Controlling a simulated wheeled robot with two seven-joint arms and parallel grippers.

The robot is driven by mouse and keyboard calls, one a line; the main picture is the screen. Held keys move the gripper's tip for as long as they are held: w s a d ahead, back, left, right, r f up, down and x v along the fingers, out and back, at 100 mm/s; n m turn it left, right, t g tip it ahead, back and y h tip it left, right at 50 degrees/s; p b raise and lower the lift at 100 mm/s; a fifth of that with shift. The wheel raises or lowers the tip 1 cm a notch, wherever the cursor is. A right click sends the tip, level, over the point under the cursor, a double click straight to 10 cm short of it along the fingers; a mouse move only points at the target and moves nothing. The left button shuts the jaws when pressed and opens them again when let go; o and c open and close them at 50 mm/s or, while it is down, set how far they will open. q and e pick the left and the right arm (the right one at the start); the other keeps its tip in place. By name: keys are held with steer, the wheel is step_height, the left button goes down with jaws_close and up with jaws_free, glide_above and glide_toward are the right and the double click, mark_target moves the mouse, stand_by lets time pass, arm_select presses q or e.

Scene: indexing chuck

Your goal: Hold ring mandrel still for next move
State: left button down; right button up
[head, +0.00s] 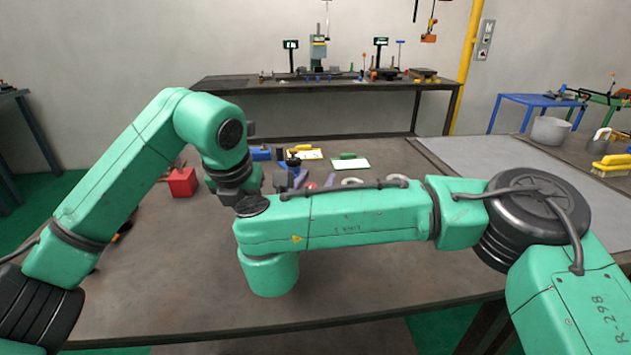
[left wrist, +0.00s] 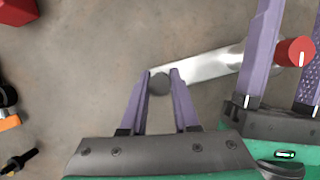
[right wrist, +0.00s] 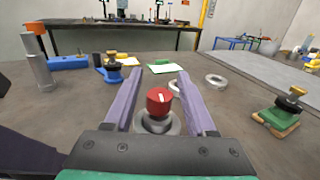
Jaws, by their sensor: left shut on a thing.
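The ring mandrel appears as a silver tapered bar (left wrist: 215,65) in the left wrist view, with a dark round end (left wrist: 159,84) between the left fingertips. My left gripper (left wrist: 160,77) is shut on that end. In the head view, the arms hide this grip. A red knob (right wrist: 159,101) with a white mark sits on a round grey base (right wrist: 150,123). The open right gripper (right wrist: 160,75) has one finger on each side of the knob, with gaps visible. In the left wrist view, the right finger partly covers the far end of the bar near the red knob (left wrist: 294,52).
A red block (head: 183,182) lies at the left on the table. Pale rings (right wrist: 215,81), a blue block (right wrist: 68,62) and a grey cylinder (right wrist: 38,68) stand beyond the right gripper. A green-based tool (right wrist: 280,115) is at right.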

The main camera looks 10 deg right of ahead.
jaws_close()
steer(key=shift+n+t+y, duration=0.3)
steer(key=shift+n+y, duration=0.1)
steer(key=shift+y, duration=0.2)
steer(key=n+y, duration=0.1)
steer(key=y, duration=0.1)
steer(key=a+n+t+y, duration=0.1)
steer(key=n+y, duration=0.1)
steer(key=y, duration=0.1)
steer(key=shift+w+r, duration=0.1)
steer(key=shift+w, duration=0.05)
steer(key=shift+a+n+y, duration=0.35)
steer(key=shift+n+y, duration=0.65)
steer(key=shift+y, duration=0.7)
steer(key=shift+n, duration=0.3)
steer(key=shift+o, duration=0.8)
jaws_free()
